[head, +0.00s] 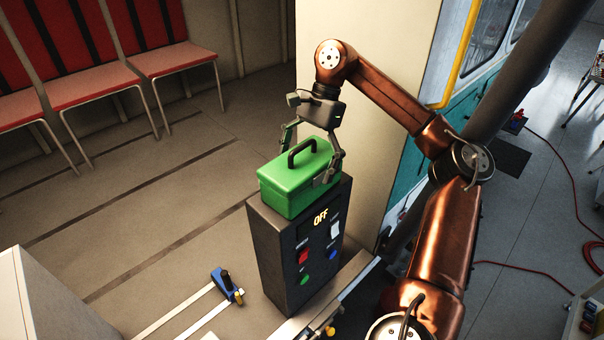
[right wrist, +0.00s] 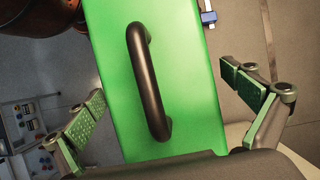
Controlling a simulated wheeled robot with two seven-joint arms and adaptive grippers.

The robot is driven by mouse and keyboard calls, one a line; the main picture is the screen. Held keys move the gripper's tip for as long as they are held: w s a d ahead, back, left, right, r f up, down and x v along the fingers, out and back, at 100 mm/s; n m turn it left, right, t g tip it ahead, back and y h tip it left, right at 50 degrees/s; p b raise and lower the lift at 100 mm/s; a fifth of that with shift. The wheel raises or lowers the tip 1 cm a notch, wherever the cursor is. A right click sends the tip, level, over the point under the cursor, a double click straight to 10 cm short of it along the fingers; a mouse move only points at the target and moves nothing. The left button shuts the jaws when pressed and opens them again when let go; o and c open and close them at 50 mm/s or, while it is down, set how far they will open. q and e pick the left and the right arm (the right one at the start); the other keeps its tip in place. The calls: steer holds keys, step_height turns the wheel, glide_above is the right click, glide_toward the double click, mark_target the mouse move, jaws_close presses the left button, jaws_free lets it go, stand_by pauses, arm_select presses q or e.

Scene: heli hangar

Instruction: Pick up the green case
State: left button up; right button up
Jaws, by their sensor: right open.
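The green case (head: 297,178) is a box with a black handle on its lid. It sits on top of a dark control box (head: 288,250) marked OFF. My right gripper (head: 309,160) is above the case, pointing down, with its open fingers on either side of it. In the right wrist view the case (right wrist: 195,110) and its dark handle (right wrist: 149,80) lie between the spread fingers of the right gripper (right wrist: 170,108). Gaps show between the fingers and the case there. My left gripper is not in view.
Red chairs (head: 100,60) stand along the wall at the upper left. A pale panel (head: 365,60) rises close behind the case. A blue clamp-like tool (head: 227,286) is at the lower middle. A red hose (head: 560,160) lies on the right floor. Open floor lies left of the control box.

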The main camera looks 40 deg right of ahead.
steer(key=shift+s+a+f, duration=0.1)
steer(key=shift+a+f, duration=0.2)
steer(key=shift+f, duration=0.35)
steer(key=shift+c, duration=0.3)
steer(key=c, duration=1.7)
